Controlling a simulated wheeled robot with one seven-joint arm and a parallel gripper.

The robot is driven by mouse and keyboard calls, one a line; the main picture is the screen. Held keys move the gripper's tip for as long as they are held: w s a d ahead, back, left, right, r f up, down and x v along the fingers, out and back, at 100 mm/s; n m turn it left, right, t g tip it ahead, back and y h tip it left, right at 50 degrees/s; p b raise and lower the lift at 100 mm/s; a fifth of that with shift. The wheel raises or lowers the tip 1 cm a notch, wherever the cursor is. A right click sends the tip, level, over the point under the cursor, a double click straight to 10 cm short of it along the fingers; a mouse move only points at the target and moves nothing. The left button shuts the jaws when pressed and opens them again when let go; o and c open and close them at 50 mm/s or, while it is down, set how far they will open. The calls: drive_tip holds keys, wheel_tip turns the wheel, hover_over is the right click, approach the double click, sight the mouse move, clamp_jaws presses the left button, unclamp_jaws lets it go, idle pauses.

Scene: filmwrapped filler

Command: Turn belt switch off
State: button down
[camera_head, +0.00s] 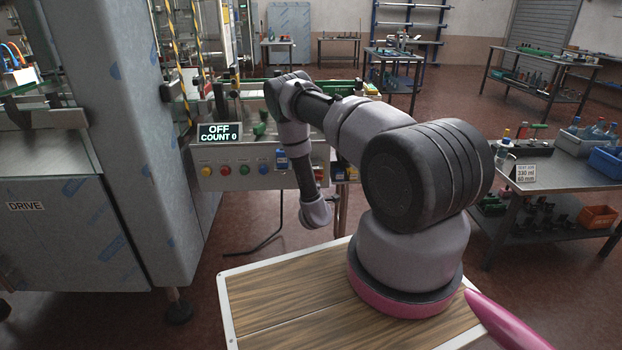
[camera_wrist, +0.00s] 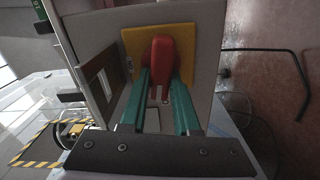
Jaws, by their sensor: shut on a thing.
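The belt switch is a red handle (camera_wrist: 162,58) on a square yellow plate (camera_wrist: 187,36), set on a light grey panel face. In the wrist view my gripper (camera_wrist: 162,84) has its two green fingers on either side of the red handle, shut on it. The handle's lower part lies between the fingers. In the head view the fingers and the switch are hidden or too small to tell behind my arm. A display (camera_head: 219,133) on the machine reads "OFF" and "COUNT 0".
The control panel (camera_head: 212,181) carries a row of coloured buttons, left of my wrist. A large grey cabinet (camera_head: 125,130) stands at the left. A metal table (camera_head: 545,192) with bins and bottles is at the right. Floor between is mostly clear.

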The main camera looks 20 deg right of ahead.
drive_tip(key=shift+f+n, duration=0.15)
drive_tip(key=shift+n, duration=0.85)
drive_tip(key=c, duration=0.6)
unclamp_jaws()
drive_tip(key=shift+c, duration=0.2)
drive_tip(key=v, duration=1.1)
drive_tip(key=shift+d, duration=0.1)
